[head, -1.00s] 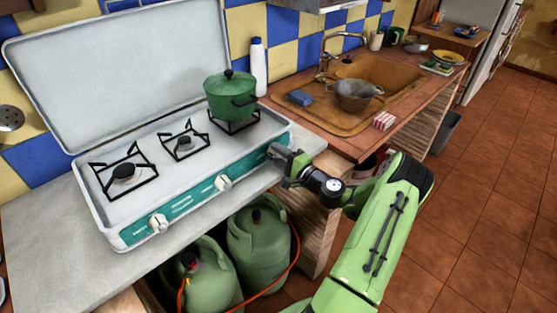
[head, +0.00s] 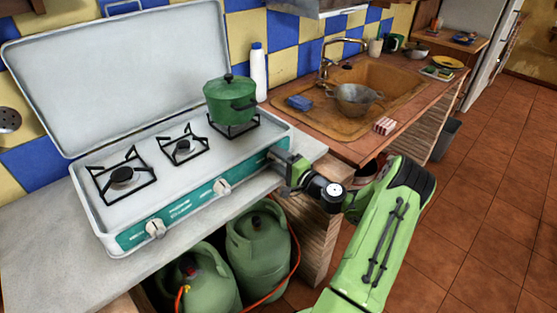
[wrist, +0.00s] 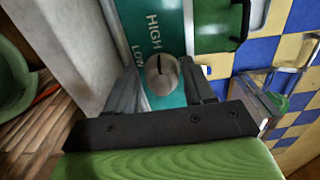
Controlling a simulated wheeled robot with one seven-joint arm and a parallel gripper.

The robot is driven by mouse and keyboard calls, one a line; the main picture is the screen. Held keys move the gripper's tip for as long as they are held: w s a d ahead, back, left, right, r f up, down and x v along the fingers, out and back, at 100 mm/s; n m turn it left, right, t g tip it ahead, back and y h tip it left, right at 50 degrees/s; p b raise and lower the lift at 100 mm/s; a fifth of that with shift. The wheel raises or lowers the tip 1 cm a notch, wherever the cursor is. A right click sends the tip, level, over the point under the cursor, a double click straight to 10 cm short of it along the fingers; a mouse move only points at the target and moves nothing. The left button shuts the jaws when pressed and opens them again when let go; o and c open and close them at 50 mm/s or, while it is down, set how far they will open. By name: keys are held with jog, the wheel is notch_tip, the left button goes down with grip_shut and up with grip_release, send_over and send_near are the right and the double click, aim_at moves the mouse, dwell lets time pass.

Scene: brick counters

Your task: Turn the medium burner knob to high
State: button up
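The stove (head: 187,209) has a teal front panel with two round light knobs showing in the head view, a left knob (head: 155,228) and a middle knob (head: 221,187). My gripper (head: 272,156) is at the panel's right end and hides that part. In the wrist view, a round metallic knob (wrist: 161,77) with a dark slot sits between the fingertips of my gripper (wrist: 160,78). HIGH and LOW are printed to its left. The fingers stand on both sides of the knob, spread apart; a gap shows on the left. Contact on the right is unclear.
A green pot (head: 230,101) stands on the right burner. The open stove lid (head: 120,75) rises behind the burners. Green gas bottles (head: 258,250) stand below the counter (head: 50,240). A brown sink (head: 385,85) holding a pan (head: 356,98) lies to the right.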

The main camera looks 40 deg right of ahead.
jog(key=shift+o, duration=0.6)
jog(key=s+p, duration=0.1)
jog(key=s, duration=1.4)
jog(key=shift+s+d, duration=0.2)
jog(key=shift+s, duration=0.2)
jog(key=w+a+r+n+g+y+p, duration=0.25)
jog(key=a+n+g, duration=0.35)
jog(key=a, duration=0.5)
jog(key=w+a+r+n+g+y+p, duration=0.1)
jog(key=w+a+r+n+g+y, duration=0.25)
jog(key=a+n+g, duration=0.45)
jog(key=s+a+r+n+h+p, duration=0.1)
jog(key=s+a+r+h, duration=0.2)
jog(key=s+a+r, duration=0.2)
jog(key=s+a+r+n+t+h+p, duration=0.1)
jog(key=s+a+r+n+h+p, duration=0.1)
jog(key=s+a+r, duration=0.4)
jog(key=s+r+h, duration=0.1)
jog(key=s+r, duration=0.2)
jog(key=s, duration=0.2)
jog(key=shift+a+r+n+t+h, duration=0.15)
jog(key=shift+r+n+t+h, duration=0.1)
jog(key=shift+n+t+h, duration=0.05)
